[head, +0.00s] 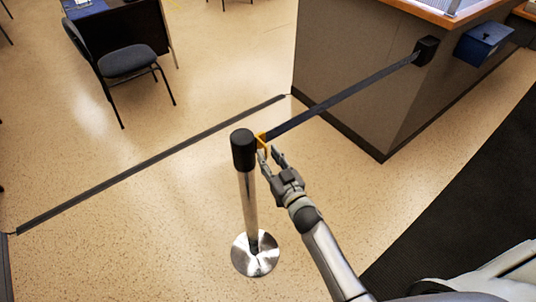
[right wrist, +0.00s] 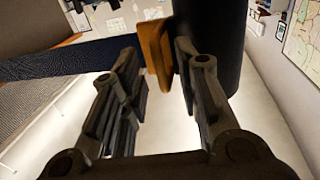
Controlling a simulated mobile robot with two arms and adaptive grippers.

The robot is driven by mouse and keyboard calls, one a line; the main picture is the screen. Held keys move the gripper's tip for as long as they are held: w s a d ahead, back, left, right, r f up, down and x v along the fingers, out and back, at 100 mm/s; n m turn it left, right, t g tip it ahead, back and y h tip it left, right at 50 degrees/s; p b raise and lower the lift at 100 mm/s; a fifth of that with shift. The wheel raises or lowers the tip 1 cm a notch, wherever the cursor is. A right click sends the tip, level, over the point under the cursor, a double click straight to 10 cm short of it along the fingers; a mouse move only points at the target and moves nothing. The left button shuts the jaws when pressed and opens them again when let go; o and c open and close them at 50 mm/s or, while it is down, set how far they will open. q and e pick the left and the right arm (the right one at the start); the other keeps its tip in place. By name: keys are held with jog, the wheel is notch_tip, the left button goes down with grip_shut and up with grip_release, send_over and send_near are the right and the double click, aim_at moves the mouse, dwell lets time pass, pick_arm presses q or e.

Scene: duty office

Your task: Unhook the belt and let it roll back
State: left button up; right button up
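The dark belt (head: 340,98) is stretched from a black wall unit (head: 426,50) on the counter to the black head (head: 243,150) of a chrome post. Its yellow end clip (head: 262,141) sits at the post head. My right gripper (head: 270,153) is at the clip, its fingers apart. In the right wrist view, the yellow clip (right wrist: 156,50) shows between the open fingers (right wrist: 160,75), close to the right finger, with a gap on the left. The belt (right wrist: 60,58) runs off to the left there. Contact with the clip cannot be told. My left gripper is not in view.
The post's round chrome base (head: 255,253) stands on the speckled floor. A grey counter (head: 350,75) with a blue box (head: 483,44) is at the upper right. A chair (head: 128,62) and desk are at the upper left. A dark mat (head: 470,200) lies at right.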

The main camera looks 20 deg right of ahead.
jog(key=shift+w, duration=0.45)
grip_shut()
